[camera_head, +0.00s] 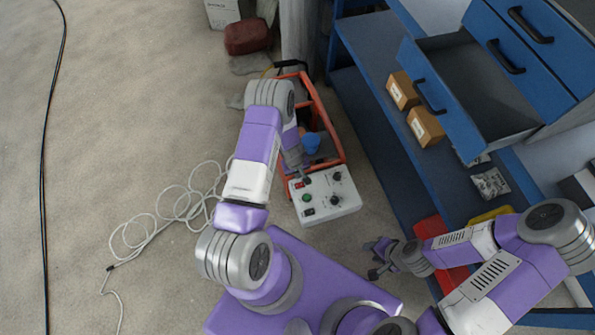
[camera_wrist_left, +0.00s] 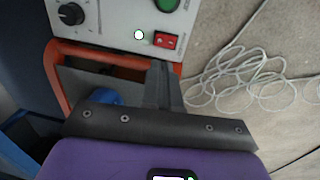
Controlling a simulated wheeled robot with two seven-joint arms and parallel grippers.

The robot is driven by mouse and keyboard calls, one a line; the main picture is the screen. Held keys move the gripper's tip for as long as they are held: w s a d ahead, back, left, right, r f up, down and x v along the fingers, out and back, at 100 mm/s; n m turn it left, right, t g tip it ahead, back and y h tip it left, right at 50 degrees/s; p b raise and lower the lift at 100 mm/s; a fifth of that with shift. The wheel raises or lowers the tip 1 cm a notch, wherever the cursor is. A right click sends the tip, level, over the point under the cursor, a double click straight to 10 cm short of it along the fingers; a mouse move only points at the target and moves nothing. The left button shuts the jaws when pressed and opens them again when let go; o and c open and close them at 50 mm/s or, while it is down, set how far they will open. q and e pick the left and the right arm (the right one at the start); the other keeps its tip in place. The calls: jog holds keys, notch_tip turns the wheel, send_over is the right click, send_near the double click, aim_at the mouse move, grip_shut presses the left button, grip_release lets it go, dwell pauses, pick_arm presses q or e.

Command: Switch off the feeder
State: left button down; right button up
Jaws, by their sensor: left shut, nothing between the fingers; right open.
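The feeder's control box (camera_head: 322,207) is white, with black knobs, a green round button (camera_head: 306,197) and a small red switch (camera_head: 299,185) on its top face. The red switch (camera_wrist_left: 166,41) shows clearly in the left wrist view, beside a small white lamp (camera_wrist_left: 138,35). My left gripper (camera_head: 303,176) is shut and empty, with its tips close to the red switch. In the left wrist view its fingers (camera_wrist_left: 164,72) end just short of the switch; I cannot tell whether they touch. My right gripper (camera_head: 374,260) is open and empty, right of and nearer than the box.
An orange-red frame (camera_head: 325,120) with a blue part (camera_head: 311,143) stands behind the box. A blue shelf unit with an open drawer (camera_head: 480,95) and cardboard boxes (camera_head: 425,126) is on the right. A pale coiled cable (camera_head: 165,215) lies on the carpet at left.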

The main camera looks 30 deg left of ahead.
aim_at(301, 183)
pick_arm(q)
jog(key=f+b, duration=0.1)
jog(key=f, duration=0.2)
jog(key=f+b, duration=0.1)
jog(key=f, duration=0.1)
jog(key=f+b, duration=0.1)
jog(key=f, duration=0.2)
jog(key=shift+w+d+f, duration=0.35)
jog(key=shift+w, duration=0.05)
pick_arm(e)
notch_tip(301, 183, down, 3)
jog(key=shift+f, duration=0.2)
